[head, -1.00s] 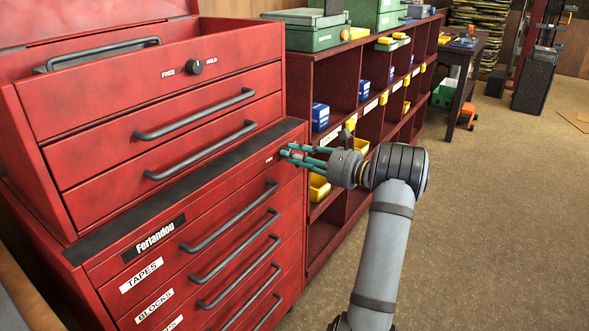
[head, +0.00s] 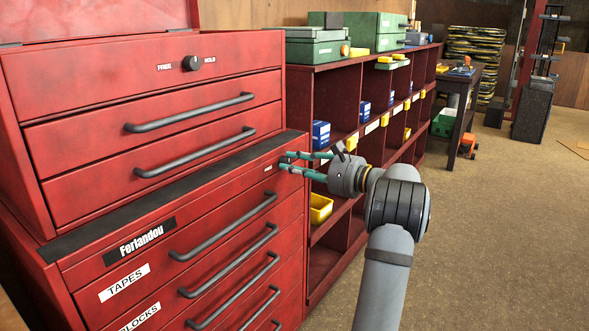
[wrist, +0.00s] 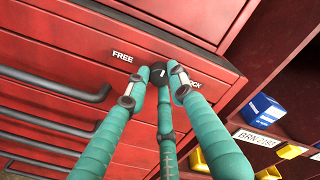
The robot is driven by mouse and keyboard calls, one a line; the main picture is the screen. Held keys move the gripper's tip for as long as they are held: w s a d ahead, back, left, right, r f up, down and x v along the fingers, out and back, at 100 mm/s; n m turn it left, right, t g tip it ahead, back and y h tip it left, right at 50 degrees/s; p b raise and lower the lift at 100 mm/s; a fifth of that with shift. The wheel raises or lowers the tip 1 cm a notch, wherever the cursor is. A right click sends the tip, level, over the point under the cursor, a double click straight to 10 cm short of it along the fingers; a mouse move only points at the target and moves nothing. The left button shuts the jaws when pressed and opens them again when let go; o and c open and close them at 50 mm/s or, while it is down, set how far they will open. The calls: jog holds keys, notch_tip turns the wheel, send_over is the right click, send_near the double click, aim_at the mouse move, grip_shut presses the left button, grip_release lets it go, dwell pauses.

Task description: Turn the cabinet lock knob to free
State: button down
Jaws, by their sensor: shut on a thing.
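The lock knob (wrist: 161,73) is a small dark knob with a pale pointer mark on the lower red cabinet's top front strip. In the wrist view it sits between a FREE label on its left and a LOCK label, partly covered by a finger, on its right. My gripper (wrist: 159,78) has its teal fingers closed around the knob, which they partly hide. I cannot tell exactly where the pointer aims. In the head view my gripper (head: 285,162) is at the right end of the lower cabinet (head: 95,255), and its fingers hide the knob.
An upper red chest (head: 75,95) stands on the cabinet and carries another black knob (head: 194,63) between two labels. Dark handles stick out from the drawers. A red shelf unit (head: 320,245) with bins stands close on the right. The floor (head: 490,240) at right is open.

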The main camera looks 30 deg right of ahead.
dwell(0.3)
jog(key=c, duration=1.5)
grip_release()
jog(key=v, duration=1.2)
jog(key=shift+w, duration=0.15)
jog(key=x, duration=1.2)
